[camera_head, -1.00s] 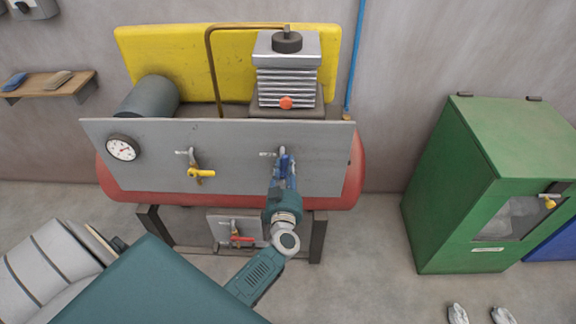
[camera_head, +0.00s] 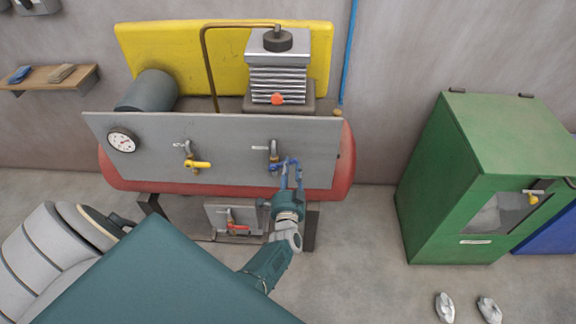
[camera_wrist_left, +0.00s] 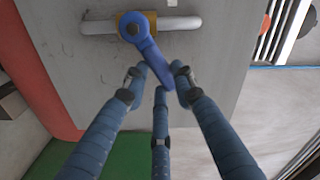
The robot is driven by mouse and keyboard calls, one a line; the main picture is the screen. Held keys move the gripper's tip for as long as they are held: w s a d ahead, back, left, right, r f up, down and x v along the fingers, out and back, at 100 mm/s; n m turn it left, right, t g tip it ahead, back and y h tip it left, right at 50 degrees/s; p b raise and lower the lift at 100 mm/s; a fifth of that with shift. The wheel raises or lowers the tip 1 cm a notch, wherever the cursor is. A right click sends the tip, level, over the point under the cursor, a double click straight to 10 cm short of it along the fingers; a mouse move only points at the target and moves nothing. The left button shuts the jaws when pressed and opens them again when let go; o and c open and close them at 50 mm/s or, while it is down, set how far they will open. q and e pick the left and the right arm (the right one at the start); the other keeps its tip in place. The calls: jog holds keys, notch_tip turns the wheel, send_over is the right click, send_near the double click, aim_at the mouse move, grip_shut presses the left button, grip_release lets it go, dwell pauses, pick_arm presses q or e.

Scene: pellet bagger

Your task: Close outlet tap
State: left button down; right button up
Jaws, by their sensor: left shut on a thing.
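The blue-handled tap (camera_head: 274,155) is on the right half of the grey panel (camera_head: 225,165). In the left wrist view its blue lever (camera_wrist_left: 146,48) slants down and right from a brass valve body (camera_wrist_left: 137,22) on a pale pipe. My left gripper (camera_head: 289,165) is shut on the lever's free end; in the wrist view its three blue fingers (camera_wrist_left: 158,88) surround the lever tip. A yellow-handled tap (camera_head: 196,163) is on the panel's left half. A red-handled tap (camera_head: 236,226) is on a lower plate. Small labels beside the taps are unreadable. My right gripper is not in view.
A pressure gauge (camera_head: 122,140) is at the panel's left end. The red tank (camera_head: 347,165) lies behind the panel. A green cabinet (camera_head: 446,190) stands at right, with clear floor between. White shoe-like objects (camera_head: 445,306) lie on the floor.

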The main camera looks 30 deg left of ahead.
pick_arm(q)
jog(key=shift+w+d+f+m+b, duration=0.15)
jog(key=shift+f+m+b, duration=0.35)
jog(key=shift+f+m, duration=0.7)
jog(key=shift+s+d+f+m+b, duration=0.15)
jog(key=shift+f+m+b, duration=0.4)
jog(key=shift+m, duration=1.25)
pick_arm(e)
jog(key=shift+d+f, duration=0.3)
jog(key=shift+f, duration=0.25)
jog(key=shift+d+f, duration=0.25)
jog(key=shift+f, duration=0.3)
pick_arm(q)
jog(key=c, duration=1.4)
grip_release()
jog(key=shift+w, duration=0.1)
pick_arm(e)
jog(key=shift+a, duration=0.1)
pick_arm(q)
jog(key=shift+a+r, duration=0.1)
